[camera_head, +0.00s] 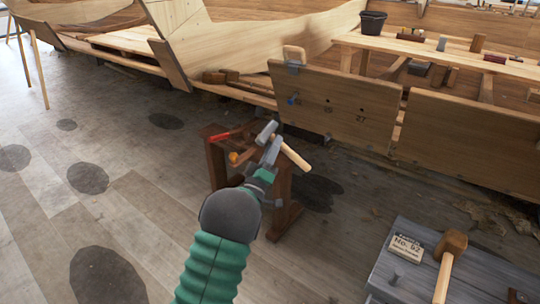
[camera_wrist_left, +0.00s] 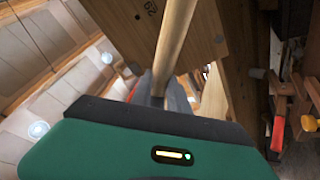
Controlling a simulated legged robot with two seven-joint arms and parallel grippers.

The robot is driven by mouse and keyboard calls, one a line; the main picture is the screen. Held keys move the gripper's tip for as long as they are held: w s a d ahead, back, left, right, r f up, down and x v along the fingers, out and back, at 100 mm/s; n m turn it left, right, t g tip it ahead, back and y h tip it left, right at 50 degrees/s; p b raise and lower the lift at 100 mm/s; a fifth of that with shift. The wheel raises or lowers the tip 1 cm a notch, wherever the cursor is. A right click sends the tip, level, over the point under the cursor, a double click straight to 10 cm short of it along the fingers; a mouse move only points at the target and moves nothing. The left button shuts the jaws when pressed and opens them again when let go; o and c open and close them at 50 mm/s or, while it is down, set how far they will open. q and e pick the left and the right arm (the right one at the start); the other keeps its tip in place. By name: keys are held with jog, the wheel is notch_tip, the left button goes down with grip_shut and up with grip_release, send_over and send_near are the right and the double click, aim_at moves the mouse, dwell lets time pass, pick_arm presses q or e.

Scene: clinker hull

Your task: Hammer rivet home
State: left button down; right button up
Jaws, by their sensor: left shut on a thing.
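My left gripper (camera_head: 268,162) is shut on a hammer with a grey metal head (camera_head: 266,132) and a pale wooden handle (camera_head: 295,157). The hammer is held over a brown wooden stand, in front of the hull planks. In the left wrist view, the handle (camera_wrist_left: 175,42) rises from between the fingers of the left gripper (camera_wrist_left: 157,90). An upright plank (camera_head: 345,105) has dark marks and a small blue piece (camera_head: 292,100) near its left edge. I cannot tell whether that piece is the rivet. The hammer head is apart from the plank. My right gripper is not in view.
The brown stand (camera_head: 285,215) carries a red-handled tool (camera_head: 220,136). A grey bench (camera_head: 400,262) at lower right holds a wooden mallet (camera_head: 450,248) and a small card (camera_head: 405,247). A dark bucket (camera_head: 373,22) stands on the rear bench. The floor at left is clear.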

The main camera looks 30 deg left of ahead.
pick_arm(q)
jog(key=shift+w+r, duration=0.2)
jog(key=shift+w, duration=0.25)
jog(key=shift+d+r, duration=0.1)
dwell(0.4)
jog(key=w+d+f+x, duration=0.1)
jog(key=x, duration=0.8)
jog(key=v, duration=0.3)
jog(key=r+v, duration=0.1)
jog(key=v, duration=0.2)
jog(key=s+a+v, duration=0.1)
jog(key=v, duration=0.2)
jog(key=shift+s, duration=0.25)
jog(key=shift+r, duration=0.2)
jog(key=shift+w+f, duration=0.25)
jog(key=shift+f, duration=0.05)
jog(key=shift+s+r, duration=0.1)
jog(key=shift+r, duration=0.05)
jog(key=shift+f, duration=0.2)
